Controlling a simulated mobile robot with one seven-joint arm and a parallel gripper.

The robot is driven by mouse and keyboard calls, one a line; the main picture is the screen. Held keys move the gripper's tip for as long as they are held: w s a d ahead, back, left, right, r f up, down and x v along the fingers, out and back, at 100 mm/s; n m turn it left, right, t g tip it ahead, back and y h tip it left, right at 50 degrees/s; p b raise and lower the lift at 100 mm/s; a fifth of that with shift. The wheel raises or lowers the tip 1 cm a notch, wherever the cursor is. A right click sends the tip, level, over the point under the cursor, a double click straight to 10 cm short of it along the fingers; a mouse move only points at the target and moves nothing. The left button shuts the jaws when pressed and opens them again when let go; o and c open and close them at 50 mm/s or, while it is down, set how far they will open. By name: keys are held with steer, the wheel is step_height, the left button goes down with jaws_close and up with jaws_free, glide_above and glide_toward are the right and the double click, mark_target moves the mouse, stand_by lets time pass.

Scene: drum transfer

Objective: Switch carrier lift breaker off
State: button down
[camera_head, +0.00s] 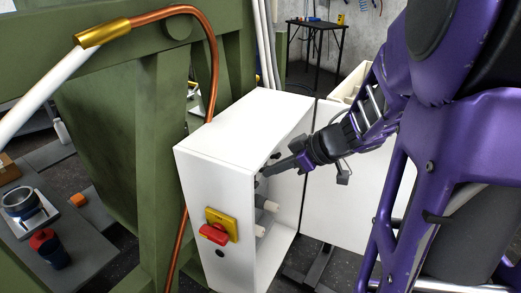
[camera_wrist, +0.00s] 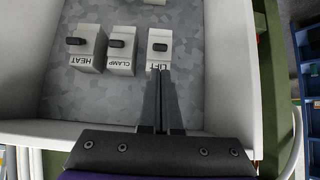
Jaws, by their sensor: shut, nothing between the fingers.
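The lift breaker (camera_wrist: 160,40) is a white block with a small black toggle, labelled LIFT, in the wrist view. It sits on the grey back plate (camera_wrist: 62,100) of the white cabinet (camera_head: 245,118). My gripper (camera_wrist: 161,72) is shut and empty, its fingertips at the LIFT label just below the toggle. I cannot tell whether the tips touch the breaker. In the camera_head view my gripper (camera_head: 266,173) reaches into the cabinet's open side, and the lift breaker is hidden there. I cannot tell which way its toggle is set.
The clamp breaker (camera_wrist: 121,50) and heat breaker (camera_wrist: 86,46) stand left of the lift breaker. The cabinet door (camera_head: 350,205) is open. A red rotary switch (camera_head: 214,234) on a yellow plate is outside. A green frame (camera_head: 160,130) and copper pipe (camera_head: 213,70) stand close to the cabinet.

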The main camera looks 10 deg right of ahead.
steer(key=b+x, duration=0.1)
steer(key=x, duration=0.4)
steer(key=shift+w+f, duration=0.1)
steer(key=shift+f+b, duration=0.1)
steer(key=shift+b, duration=0.25)
